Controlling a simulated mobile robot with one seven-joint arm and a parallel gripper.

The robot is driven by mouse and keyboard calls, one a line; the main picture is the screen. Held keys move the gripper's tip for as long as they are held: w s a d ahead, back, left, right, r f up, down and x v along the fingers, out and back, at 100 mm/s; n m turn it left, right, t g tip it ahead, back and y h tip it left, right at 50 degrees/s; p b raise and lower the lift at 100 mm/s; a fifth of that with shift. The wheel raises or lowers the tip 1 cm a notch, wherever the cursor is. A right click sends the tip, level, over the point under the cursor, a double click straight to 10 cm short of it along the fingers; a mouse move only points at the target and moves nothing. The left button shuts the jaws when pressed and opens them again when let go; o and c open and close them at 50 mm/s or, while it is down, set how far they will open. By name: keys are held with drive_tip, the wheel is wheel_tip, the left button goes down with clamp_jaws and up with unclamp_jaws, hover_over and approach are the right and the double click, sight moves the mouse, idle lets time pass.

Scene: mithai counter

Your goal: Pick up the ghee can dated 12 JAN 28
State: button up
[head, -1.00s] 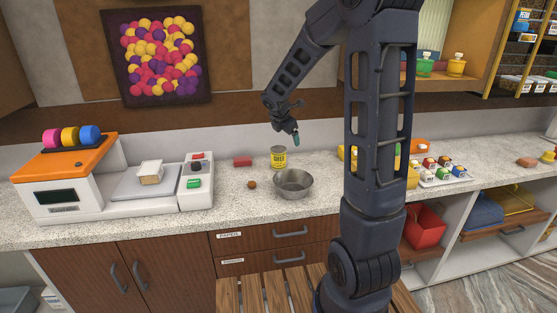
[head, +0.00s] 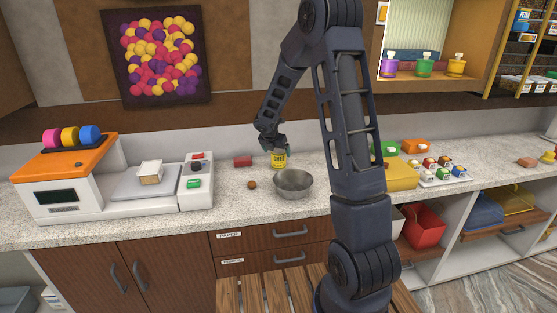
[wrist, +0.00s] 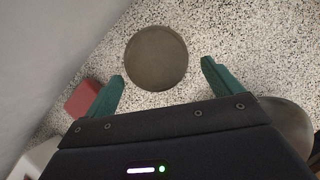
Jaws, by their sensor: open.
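The yellow ghee can (head: 279,161) stands upright on the counter, behind the steel bowl. Its label is too small to read a date. From above, in the wrist view, its round, dull grey-brown lid (wrist: 156,57) shows. My gripper (head: 277,146) is just above the can in the head view and covers its upper part. In the wrist view my gripper (wrist: 163,72) is open and empty, with green fingertips apart, one toward each side of the lid. The lid lies mostly ahead of the fingertips in that picture. I cannot tell the height gap between them.
A steel bowl (head: 293,184) stands close in front of the can. The wall is close behind. Colored items stand farther right.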

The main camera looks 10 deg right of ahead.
drive_tip(key=shift+x, duration=2.7)
drive_tip(key=c, duration=1.3)
drive_tip(key=shift+w+r, duration=0.1)
drive_tip(key=shift+c, duration=1)
drive_tip(key=shift+r, duration=0.1)
